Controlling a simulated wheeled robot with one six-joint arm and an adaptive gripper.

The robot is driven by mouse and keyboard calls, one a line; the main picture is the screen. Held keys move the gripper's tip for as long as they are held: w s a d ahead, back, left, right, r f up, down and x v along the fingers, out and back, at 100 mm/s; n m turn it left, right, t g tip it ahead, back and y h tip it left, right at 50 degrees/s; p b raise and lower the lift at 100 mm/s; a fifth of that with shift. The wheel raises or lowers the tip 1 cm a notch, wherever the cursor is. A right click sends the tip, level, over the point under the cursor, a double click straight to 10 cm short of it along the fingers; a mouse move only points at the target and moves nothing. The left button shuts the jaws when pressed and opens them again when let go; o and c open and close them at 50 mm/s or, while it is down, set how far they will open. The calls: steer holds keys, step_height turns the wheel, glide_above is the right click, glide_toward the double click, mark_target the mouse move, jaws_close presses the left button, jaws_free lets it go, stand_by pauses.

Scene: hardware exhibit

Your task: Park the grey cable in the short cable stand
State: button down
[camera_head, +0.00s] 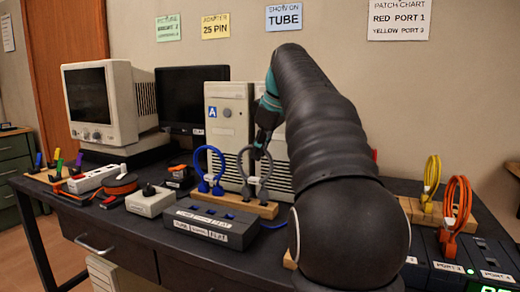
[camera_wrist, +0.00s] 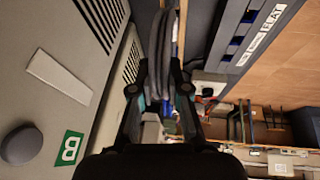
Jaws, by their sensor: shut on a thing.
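The grey cable (camera_head: 265,168) is an upright loop above the right part of a low wooden stand (camera_head: 268,210). My gripper (camera_head: 262,150) is shut on the upper part of this loop. In the wrist view the grey cable (camera_wrist: 163,45) runs between the two fingers of my gripper (camera_wrist: 161,85). The cable's lower ends are at the stand; I cannot tell whether they are seated in it or just above. A blue cable loop (camera_head: 222,160) stands in the same wooden stand, left of the grey one.
A dark box with labelled ports (camera_head: 212,226) lies in front of the stand. Beige computer towers (camera_head: 229,120) stand close behind. A second wooden stand (camera_head: 415,208) at right is near yellow (camera_head: 431,175) and orange (camera_head: 456,205) cables. A white power box (camera_head: 150,202) lies left.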

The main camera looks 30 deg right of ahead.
steer(key=shift+f, duration=0.6)
stand_by(1.0)
stand_by(0.3)
steer(key=shift+c, duration=2.2)
jaws_free()
steer(key=shift+r, duration=0.1)
steer(key=v, duration=0.7)
steer(key=shift+s+r, duration=0.1)
steer(key=shift+s, duration=0.05)
